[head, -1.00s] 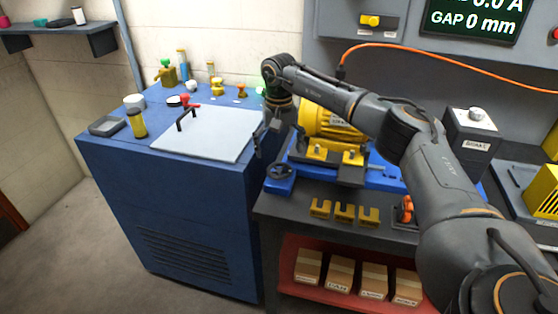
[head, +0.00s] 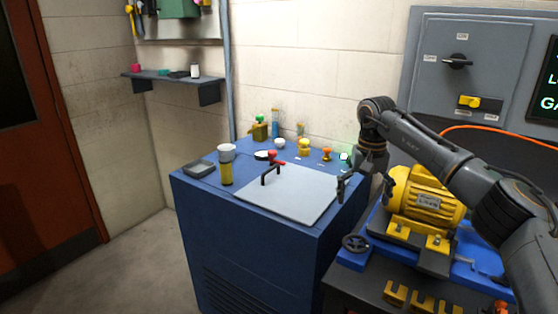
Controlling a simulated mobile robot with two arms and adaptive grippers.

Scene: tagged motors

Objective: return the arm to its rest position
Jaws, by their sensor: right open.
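My right arm comes in from the right side of the head view, passing above the yellow motor. Its wrist bends down. My right gripper (head: 364,188) hangs open and empty by the right edge of the blue cabinet (head: 265,232), next to the pale mat (head: 290,205). My left gripper does not show.
The yellow motor (head: 427,197) sits on a blue mount beside the gripper. A black-and-red handle (head: 271,167), a yellow jar (head: 226,174) and several small parts stand on the cabinet. A wall shelf (head: 180,80) is at the left; floor at lower left is clear.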

